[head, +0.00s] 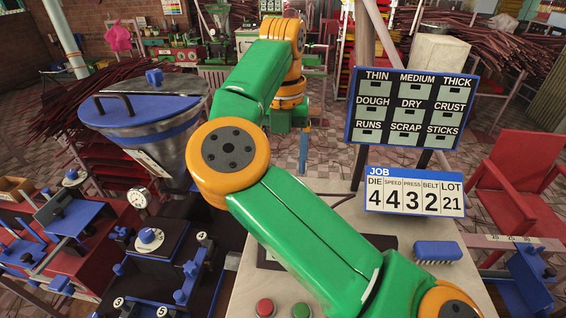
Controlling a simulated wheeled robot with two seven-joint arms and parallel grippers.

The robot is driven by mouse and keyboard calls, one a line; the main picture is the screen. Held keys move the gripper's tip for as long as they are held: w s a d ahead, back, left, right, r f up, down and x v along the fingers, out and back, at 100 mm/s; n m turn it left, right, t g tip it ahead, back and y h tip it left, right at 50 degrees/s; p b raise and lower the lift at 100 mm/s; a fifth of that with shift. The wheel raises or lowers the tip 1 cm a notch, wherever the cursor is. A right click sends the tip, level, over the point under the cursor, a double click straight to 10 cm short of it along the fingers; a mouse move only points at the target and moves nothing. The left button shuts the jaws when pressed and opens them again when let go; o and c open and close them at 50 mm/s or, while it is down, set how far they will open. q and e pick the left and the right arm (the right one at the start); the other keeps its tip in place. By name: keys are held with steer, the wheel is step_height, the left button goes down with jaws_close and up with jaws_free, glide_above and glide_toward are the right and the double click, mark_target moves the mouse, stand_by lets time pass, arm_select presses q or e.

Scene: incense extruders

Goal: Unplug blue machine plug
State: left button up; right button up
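The blue machine stands at left, with a blue-lidded metal hopper (150,125) above a dark, blue-trimmed bed (150,270). I cannot make out its plug or its cord. My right arm comes in from the lower right and crosses the middle of the head view. It bends at an orange joint and reaches away to an orange and green wrist near the top middle. The fingers of my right gripper cannot be made out there, so its opening and any hold are unclear. My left gripper is not in view.
A pale bench holds red (265,307) and green (301,310) buttons, a JOB number card (415,192) and a blue brush (437,252). A label board (411,107) stands behind. A red chair (525,185) is at right. Stick bundles lie behind.

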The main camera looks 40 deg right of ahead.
step_height(320, 180, down, 6)
steer(key=b, duration=0.5)
steer(key=shift+s+a+f, duration=0.1)
steer(key=shift+s+f, duration=0.05)
steer(key=shift+f, duration=0.35)
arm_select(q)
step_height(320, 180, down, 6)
arm_select(e)
steer(key=shift+r, duration=0.15)
jaws_close()
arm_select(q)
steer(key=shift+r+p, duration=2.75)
arm_select(e)
steer(key=shift+r, duration=3)
